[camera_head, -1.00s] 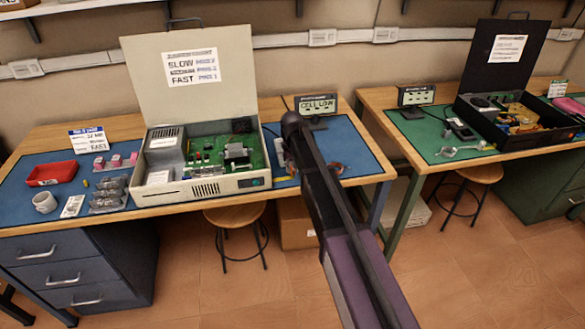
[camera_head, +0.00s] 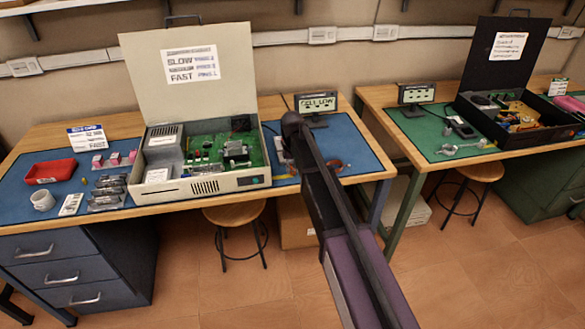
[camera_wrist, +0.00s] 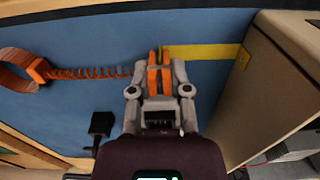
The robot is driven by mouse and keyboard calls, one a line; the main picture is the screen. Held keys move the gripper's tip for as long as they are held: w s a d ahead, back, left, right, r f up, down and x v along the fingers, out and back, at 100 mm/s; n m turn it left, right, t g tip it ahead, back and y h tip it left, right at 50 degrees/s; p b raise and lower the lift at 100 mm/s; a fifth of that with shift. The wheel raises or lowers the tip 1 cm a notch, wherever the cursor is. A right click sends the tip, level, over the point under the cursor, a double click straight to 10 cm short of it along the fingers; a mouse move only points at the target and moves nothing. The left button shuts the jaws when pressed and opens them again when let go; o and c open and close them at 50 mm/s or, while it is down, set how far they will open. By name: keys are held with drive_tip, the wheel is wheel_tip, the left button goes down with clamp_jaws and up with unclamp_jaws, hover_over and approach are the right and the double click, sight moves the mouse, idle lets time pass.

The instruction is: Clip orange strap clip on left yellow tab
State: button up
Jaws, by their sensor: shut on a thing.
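In the wrist view my gripper (camera_wrist: 159,72) is shut on the orange strap clip (camera_wrist: 153,78), whose two upright orange prongs show between the fingers. An orange coiled cord (camera_wrist: 95,73) runs left from it to an orange strap loop (camera_wrist: 15,72) on the blue mat. A yellow tab (camera_wrist: 210,51) runs from the pale case at right to the clip's far end. The tab's left end meets the prongs; I cannot tell whether it lies between them. In the head view my arm hides the gripper and clip; part of the orange strap (camera_head: 337,164) shows to its right.
The pale open case with a green board (camera_head: 200,188) stands on the blue-matted bench. A dark small object (camera_wrist: 101,125) is left of my gripper. A red tray (camera_head: 50,171) and white mug (camera_head: 43,201) are far left.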

drive_tip(key=shift+f+b, duration=0.3)
drive_tip(key=shift+f, duration=0.05)
idle(0.3)
drive_tip(key=o, duration=0.8)
drive_tip(key=shift+o, duration=0.2)
drive_tip(key=o, duration=0.3)
drive_tip(key=shift+r+p, duration=0.75)
drive_tip(key=shift+r, duration=0.05)
idle(0.9)
drive_tip(key=shift+r+p, duration=2.85)
drive_tip(key=shift+p, duration=0.05)
